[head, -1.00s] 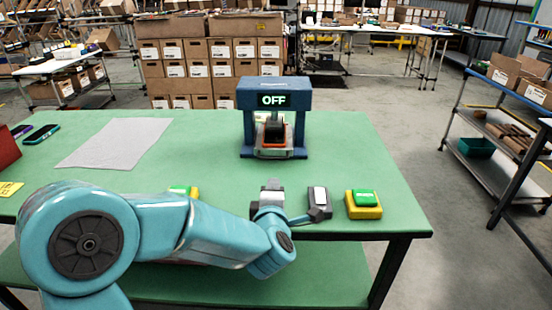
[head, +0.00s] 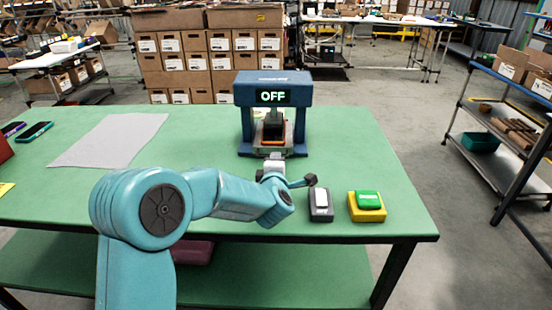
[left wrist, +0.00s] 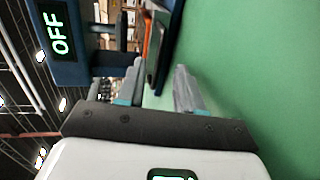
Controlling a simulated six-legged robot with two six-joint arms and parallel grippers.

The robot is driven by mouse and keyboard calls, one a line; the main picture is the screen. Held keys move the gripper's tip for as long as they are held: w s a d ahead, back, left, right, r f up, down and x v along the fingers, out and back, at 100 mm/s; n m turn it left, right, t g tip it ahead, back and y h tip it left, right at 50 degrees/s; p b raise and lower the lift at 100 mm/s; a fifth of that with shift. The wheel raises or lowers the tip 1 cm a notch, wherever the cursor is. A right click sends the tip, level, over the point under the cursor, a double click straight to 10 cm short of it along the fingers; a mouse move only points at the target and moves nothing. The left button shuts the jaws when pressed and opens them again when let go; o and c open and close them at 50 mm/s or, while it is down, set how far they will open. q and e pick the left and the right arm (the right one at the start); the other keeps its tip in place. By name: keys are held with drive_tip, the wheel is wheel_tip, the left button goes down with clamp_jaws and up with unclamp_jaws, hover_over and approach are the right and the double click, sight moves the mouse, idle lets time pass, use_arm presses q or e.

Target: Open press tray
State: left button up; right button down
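The blue press (head: 273,90) stands on the green table and its display reads OFF. Its press tray (head: 273,133), dark with an orange rim, sits low between the posts. My left gripper (head: 273,160) is just in front of the tray, its fingers pointing at the press. In the left wrist view the left gripper (left wrist: 160,68) is open, with the tray's edge (left wrist: 157,45) showing just beyond and between the fingertips. I cannot tell whether the fingers touch it. My right gripper is not in view.
A grey sheet (head: 110,140) and a phone (head: 35,132) lie on the left. The table right of the press is clear.

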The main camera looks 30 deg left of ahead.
use_arm(q)
drive_tip(key=shift+x, duration=2)
clamp_jaws()
